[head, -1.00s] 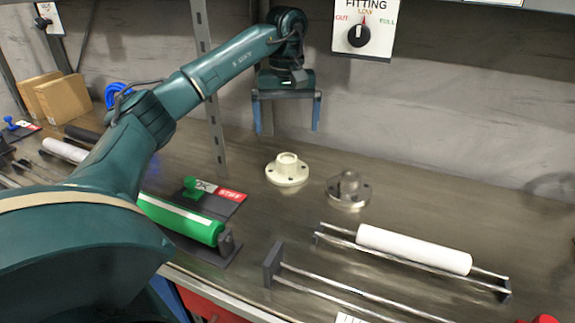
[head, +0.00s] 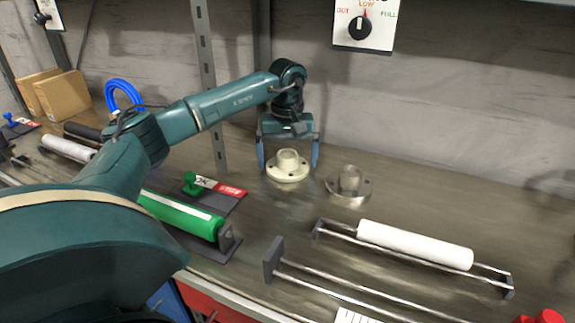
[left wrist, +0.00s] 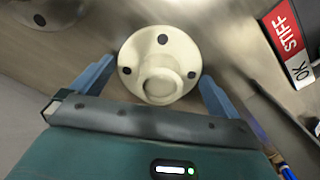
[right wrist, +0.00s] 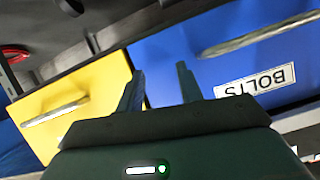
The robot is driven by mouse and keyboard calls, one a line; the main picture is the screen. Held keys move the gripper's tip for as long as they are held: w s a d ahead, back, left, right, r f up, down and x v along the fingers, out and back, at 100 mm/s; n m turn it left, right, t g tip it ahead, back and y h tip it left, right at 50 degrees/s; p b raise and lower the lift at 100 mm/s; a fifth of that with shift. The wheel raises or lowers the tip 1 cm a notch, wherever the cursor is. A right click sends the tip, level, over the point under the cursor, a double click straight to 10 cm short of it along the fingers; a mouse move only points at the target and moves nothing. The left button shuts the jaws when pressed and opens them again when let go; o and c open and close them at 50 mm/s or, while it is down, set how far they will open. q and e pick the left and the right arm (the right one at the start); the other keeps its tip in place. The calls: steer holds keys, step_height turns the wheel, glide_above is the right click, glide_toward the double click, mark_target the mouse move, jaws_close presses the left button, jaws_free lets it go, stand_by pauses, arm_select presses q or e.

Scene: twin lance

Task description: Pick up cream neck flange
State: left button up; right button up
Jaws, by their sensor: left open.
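The cream neck flange (head: 288,168) stands on the bench with its neck up and bolt holes around its base. My left gripper (head: 288,165) is open, with one blue finger on each side of the flange. In the left wrist view the flange (left wrist: 159,66) lies between the spread fingers (left wrist: 152,78), with a gap on both sides. My right gripper (right wrist: 160,85) shows only in the right wrist view; its fingers are apart with nothing between them, in front of drawers.
A grey metal flange (head: 349,187) stands just right of the cream one. A green roller (head: 182,216) and a STIFF/OK plate (head: 226,192) lie to the left. A white roller (head: 415,245) rests on a rail rack at the front right. A metal post (head: 209,90) stands behind my left arm.

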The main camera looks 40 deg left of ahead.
arm_select(q)
steer(key=shift+c, duration=0.2)
steer(key=c, duration=0.7)
steer(key=shift+o, duration=0.2)
